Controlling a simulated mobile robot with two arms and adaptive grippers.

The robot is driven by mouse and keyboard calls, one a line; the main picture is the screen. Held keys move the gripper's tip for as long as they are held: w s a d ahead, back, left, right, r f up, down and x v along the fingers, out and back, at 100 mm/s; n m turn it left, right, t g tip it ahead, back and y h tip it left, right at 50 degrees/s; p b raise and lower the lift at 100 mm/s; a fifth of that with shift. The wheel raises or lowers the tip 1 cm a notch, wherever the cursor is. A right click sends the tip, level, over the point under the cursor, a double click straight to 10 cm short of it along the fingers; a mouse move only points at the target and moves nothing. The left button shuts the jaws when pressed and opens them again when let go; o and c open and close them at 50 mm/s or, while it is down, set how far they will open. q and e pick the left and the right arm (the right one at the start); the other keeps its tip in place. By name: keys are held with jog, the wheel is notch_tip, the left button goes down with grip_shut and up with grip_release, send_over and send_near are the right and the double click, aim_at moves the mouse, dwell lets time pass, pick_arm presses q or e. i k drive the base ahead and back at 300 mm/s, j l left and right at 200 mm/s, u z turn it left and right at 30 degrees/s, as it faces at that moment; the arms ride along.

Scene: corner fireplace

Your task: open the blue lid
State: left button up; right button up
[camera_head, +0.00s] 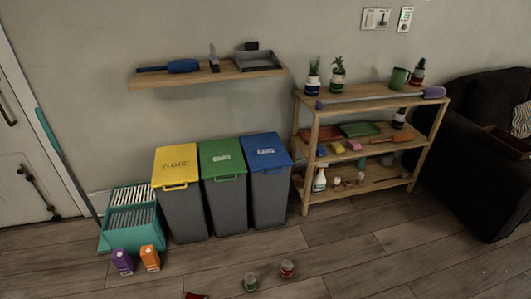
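The blue lid (265,151) is the top of the rightmost of three grey bins standing side by side against the wall. It lies flat and shut on its bin (268,200), with white lettering and a blue handle at its front edge. A green lid (222,157) and a yellow lid (175,164) close the two bins to its left. Neither of my grippers shows in this view.
A wooden shelf unit (375,96) stands close to the right of the blue-lidded bin. A wall shelf (208,76) hangs above the bins. A green can (250,282), a red can (287,269) and two cartons (123,262) stand on the floor. A teal bucket (130,222) stands left.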

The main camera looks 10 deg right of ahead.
aim_at(263, 152)
jog(key=i+l, duration=0.25)
jog(key=l, duration=0.15)
jog(key=i+l, duration=0.2)
jog(key=l, duration=0.25)
jog(key=i+l, duration=0.25)
jog(key=l, duration=0.15)
jog(key=i+l, duration=0.2)
jog(key=l, duration=0.2)
